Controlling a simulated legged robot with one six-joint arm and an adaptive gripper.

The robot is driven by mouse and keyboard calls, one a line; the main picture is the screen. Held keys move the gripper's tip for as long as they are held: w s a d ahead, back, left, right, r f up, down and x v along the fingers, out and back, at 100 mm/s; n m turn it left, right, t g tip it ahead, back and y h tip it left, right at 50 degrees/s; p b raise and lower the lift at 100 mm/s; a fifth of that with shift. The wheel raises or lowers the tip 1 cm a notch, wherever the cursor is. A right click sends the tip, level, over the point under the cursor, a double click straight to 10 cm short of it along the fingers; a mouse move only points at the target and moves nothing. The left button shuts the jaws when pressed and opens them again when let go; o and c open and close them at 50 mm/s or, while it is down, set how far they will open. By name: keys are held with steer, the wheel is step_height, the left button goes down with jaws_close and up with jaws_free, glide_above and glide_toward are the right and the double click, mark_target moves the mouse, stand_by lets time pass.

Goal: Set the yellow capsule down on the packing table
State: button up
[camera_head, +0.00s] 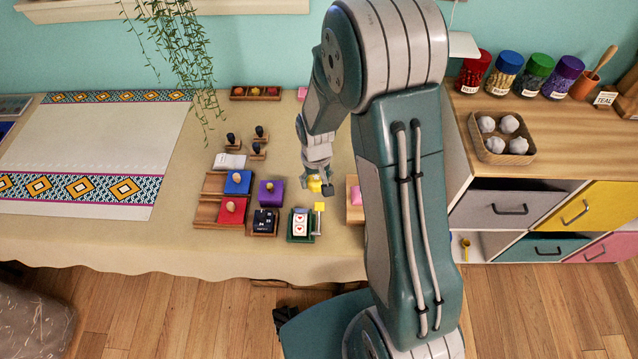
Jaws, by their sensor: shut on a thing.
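My gripper (321,186) points down above the cloth-covered table (150,245), near the table's middle right. It is shut on a small yellow thing, which looks like the yellow capsule (314,184). The fingers partly cover the capsule. Its height above the table is hard to tell from this view. No label shows which surface is the packing table.
Near the gripper are a purple block (271,192), a dark block (265,222), a green card tray (300,226) and a pink item (356,195). Stamps (260,133) stand behind. A cabinet (560,150) with lidded jars is at right. Bare cloth lies front left.

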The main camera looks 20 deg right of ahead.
steer(key=f, duration=0.1)
steer(key=w+d+f, duration=0.1)
steer(key=w+f, duration=0.1)
steer(key=shift+w+d+f, duration=0.1)
steer(key=shift+d, duration=0.15)
steer(key=shift+w+f, duration=0.1)
steer(key=shift+f, duration=1.55)
steer(key=shift+f, duration=0.15)
steer(key=o, duration=0.9)
steer(key=s+r+t, duration=0.1)
steer(key=s+r, duration=0.3)
steer(key=r, duration=1)
steer(key=s+r+t, duration=0.2)
steer(key=s+r, duration=0.2)
steer(key=r, duration=1.1)
steer(key=s+r+t, duration=0.1)
steer(key=s+r, duration=0.1)
steer(key=s, duration=0.2)
steer(key=s+r, duration=0.2)
steer(key=s, duration=0.2)
steer(key=s+r+t, duration=0.1)
steer(key=s+r, duration=0.2)
steer(key=s, duration=0.2)
steer(key=shift+r+m+t, duration=0.1)
steer(key=shift+m+t, duration=0.2)
